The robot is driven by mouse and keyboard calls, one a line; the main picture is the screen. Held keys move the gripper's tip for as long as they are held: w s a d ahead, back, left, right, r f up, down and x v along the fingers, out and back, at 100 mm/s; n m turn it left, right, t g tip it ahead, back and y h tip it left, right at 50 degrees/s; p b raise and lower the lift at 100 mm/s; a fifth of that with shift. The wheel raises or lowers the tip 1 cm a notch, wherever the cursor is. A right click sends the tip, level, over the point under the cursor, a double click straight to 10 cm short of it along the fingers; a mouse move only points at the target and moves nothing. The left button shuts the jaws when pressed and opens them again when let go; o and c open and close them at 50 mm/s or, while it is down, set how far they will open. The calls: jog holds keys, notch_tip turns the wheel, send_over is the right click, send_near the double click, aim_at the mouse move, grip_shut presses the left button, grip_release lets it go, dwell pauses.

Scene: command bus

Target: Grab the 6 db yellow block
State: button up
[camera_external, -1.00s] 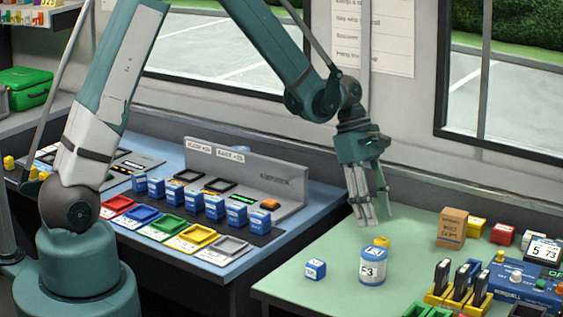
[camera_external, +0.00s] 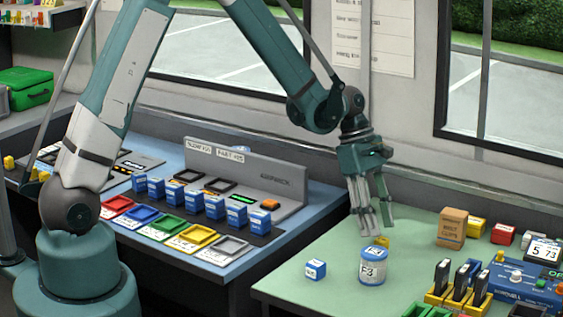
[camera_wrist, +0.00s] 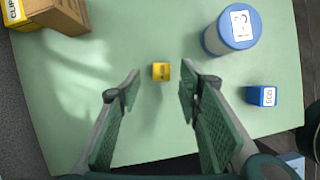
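A small yellow block (camera_wrist: 161,72) with a dark label, too small to read surely, sits on the green table in the wrist view. It lies just beyond and between my open fingertips. In the external view the yellow block (camera_external: 381,241) is partly hidden behind the blue-and-white canister (camera_external: 373,268). My gripper (camera_external: 374,232) points down just above it, and its two pads stand apart with nothing between them in the wrist view (camera_wrist: 158,82).
The canister stands close to the block. A blue cube (camera_external: 316,269) lies on the front left of the green table (camera_external: 335,295). The blue control box (camera_external: 515,285) is at right.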

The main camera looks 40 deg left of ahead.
aim_at(382, 239)
jog(key=shift+b+x, duration=0.5)
jog(key=shift+x, duration=2.1)
jog(key=shift+s+d, duration=0.1)
jog(key=shift+s, duration=0.05)
jog(key=c, duration=0.9)
